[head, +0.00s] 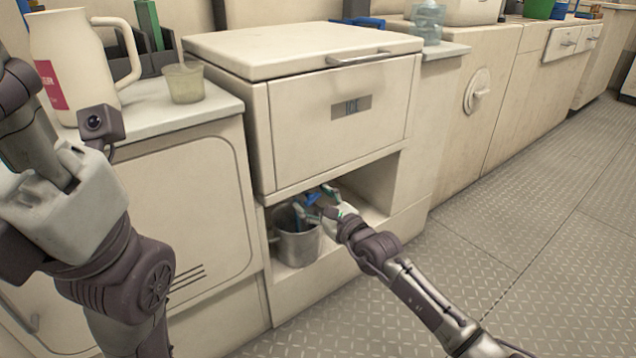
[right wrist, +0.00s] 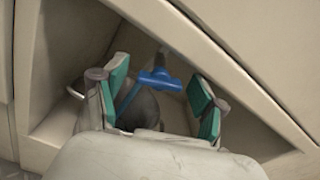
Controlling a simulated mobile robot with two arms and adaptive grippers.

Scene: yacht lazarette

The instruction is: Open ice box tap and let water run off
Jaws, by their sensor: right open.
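The cream ice box (head: 345,125) stands in the middle of the head view, its lid shut. In the open niche below its front is the tap (head: 312,198) with a blue handle. In the right wrist view the blue T-shaped handle (right wrist: 160,80) shows between my green-padded fingers. My right gripper (head: 316,203) is open, with a finger on each side of the handle and gaps visible to it. A metal pot (head: 297,245) stands in the niche below the tap. I see no running water. My left arm is at the left; its fingers are out of view.
A white jug (head: 72,60) and a translucent cup (head: 184,83) stand on the left counter. The niche walls (right wrist: 240,75) are close around my right gripper. A clear water bottle (head: 429,22) stands behind right. The metal floor (head: 520,250) at right is clear.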

